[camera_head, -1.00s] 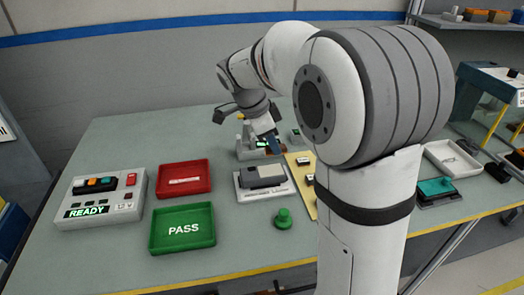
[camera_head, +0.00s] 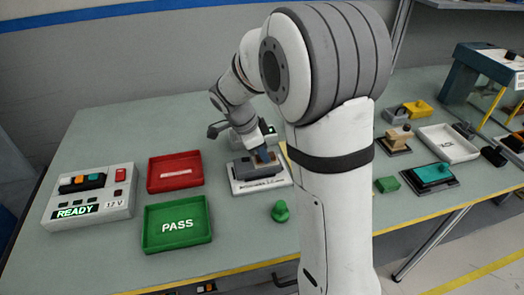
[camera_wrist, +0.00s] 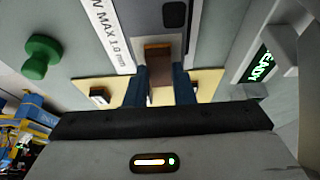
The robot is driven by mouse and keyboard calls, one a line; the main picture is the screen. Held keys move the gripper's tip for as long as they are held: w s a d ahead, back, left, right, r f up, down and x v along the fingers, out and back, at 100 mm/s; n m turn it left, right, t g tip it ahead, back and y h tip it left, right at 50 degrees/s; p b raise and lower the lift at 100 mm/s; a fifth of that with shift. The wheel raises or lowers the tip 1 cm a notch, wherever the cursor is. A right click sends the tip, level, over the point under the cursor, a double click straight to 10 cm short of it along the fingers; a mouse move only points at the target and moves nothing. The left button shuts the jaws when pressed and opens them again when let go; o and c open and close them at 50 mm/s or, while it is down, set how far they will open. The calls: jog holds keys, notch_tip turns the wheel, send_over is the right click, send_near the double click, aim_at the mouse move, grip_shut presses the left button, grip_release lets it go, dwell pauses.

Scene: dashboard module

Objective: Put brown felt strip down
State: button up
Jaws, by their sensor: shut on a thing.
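The brown felt strip (camera_wrist: 158,62) is between my gripper's two blue fingers (camera_wrist: 163,85) in the wrist view. My gripper (camera_head: 266,155) is shut on it. In the head view the fingers are low over the grey module (camera_head: 245,170) on its white base plate (camera_head: 262,186). The wrist view shows the strip's far end over the module's grey top (camera_wrist: 160,22). I cannot tell whether the strip touches it. The lettering "MAX 1.0 mm" shows on the white plate in the wrist view (camera_wrist: 118,45).
A green knob (camera_head: 281,212) stands in front of the plate. A red tray (camera_head: 175,172) and a green PASS tray (camera_head: 177,224) are to the left, with a READY control box (camera_head: 92,197) beyond. A device with a green display (camera_wrist: 262,62) is nearby. My arm hides the table's middle.

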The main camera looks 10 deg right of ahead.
jog(key=shift+f, duration=0.2)
jog(key=o, duration=0.9)
jog(key=shift+o, duration=0.2)
jog(key=shift+r, duration=0.15)
jog(key=v, duration=1.1)
jog(key=s+d+f+n+t+y, duration=0.1)
jog(key=s+d+f+n+y, duration=0.1)
jog(key=s+n, duration=0.7)
jog(key=s+d+f+n+t+y, duration=0.1)
jog(key=s+d+f+n+y, duration=0.1)
jog(key=s+n, duration=0.7)
jog(key=s, duration=0.3)
jog(key=shift+t, duration=0.3)
